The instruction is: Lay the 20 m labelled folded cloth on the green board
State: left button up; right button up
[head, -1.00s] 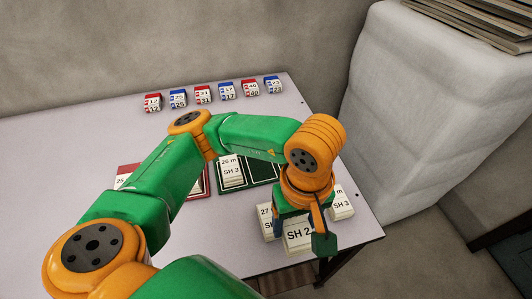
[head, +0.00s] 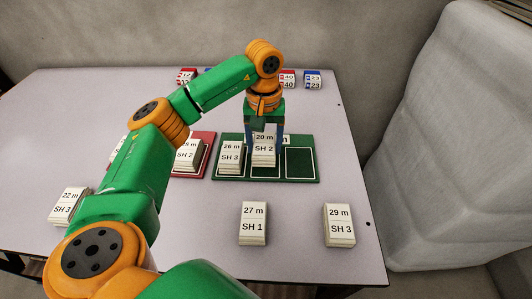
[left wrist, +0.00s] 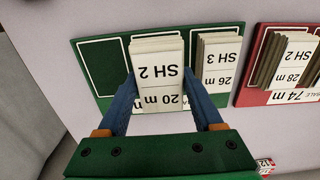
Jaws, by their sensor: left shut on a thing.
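The folded cloth labelled 20 m SH 2 (head: 264,151) is between the fingers of my left gripper (head: 264,132), over the middle compartment of the green board (head: 300,164). In the left wrist view my left gripper (left wrist: 160,82) is shut on this cloth (left wrist: 159,62) from both sides. I cannot tell whether the cloth touches the green board (left wrist: 100,68). The folded cloth labelled 26 m SH 3 (head: 230,156) lies in the board's left compartment, close beside it. The right compartment is empty. My right gripper is not in view.
A red board (head: 204,158) with folded cloths lies left of the green one, partly behind my arm. Cloths labelled 27 m (head: 253,222), 29 m (head: 339,224) and 22 m (head: 68,205) lie nearer the front. Red and blue number blocks (head: 312,79) stand at the back.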

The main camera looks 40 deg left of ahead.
aim_at(266, 153)
pick_arm(q)
jog(key=f, duration=0.2)
jog(key=w+f, duration=0.1)
jog(key=f, duration=0.1)
jog(key=shift+a, duration=0.2)
jog(key=shift+f, duration=0.2)
jog(key=shift+f, duration=0.1)
jog(key=o, duration=1.4)
jog(key=shift+c, duration=0.2)
